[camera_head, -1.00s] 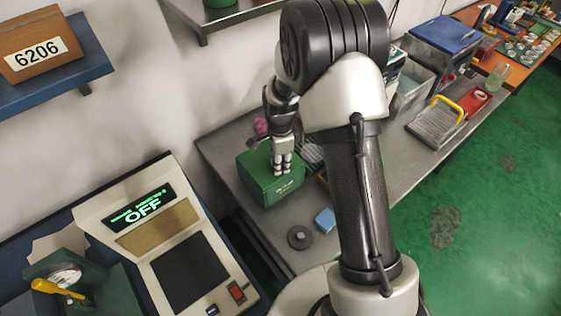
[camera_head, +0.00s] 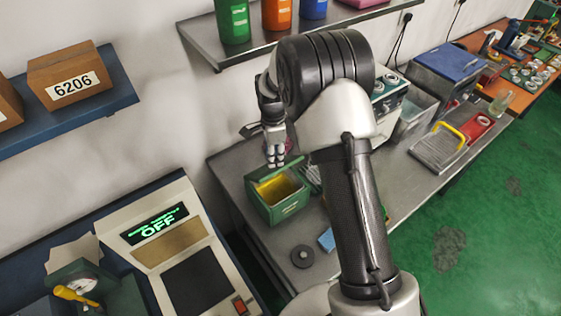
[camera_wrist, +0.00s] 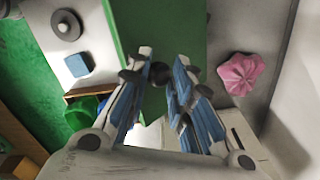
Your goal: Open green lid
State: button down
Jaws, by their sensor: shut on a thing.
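The green box (camera_head: 283,207) stands on the grey metal table with its top open, and its yellow inside shows. Its green lid (camera_head: 285,171) is raised and tilted at the back of the box. My gripper (camera_head: 274,163) is at the lid, above the back of the box. In the wrist view the green lid (camera_wrist: 172,25) lies just past my gripper (camera_wrist: 163,60). The fingers are shut on a small dark knob (camera_wrist: 160,73) at the lid, which they partly hide.
A dark ring (camera_head: 302,256) and a blue block (camera_head: 327,240) lie in front of the box. A pink cloth-like thing (camera_wrist: 240,73) lies beside the lid.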

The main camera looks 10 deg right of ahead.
jog(key=shift+w+a+r, duration=0.1)
jog(key=shift+w+a, duration=0.25)
jog(key=shift+w, duration=0.3)
jog(key=shift+w+a+r, duration=0.1)
jog(key=shift+w+a, duration=0.25)
jog(key=shift+w, duration=0.25)
jog(key=c, duration=1.9)
grip_release()
jog(key=o, duration=0.3)
jog(key=shift+w+d+f, duration=0.1)
jog(key=shift+w+f, duration=0.15)
jog(key=shift+o, duration=1.2)
jog(key=shift+s, duration=0.1)
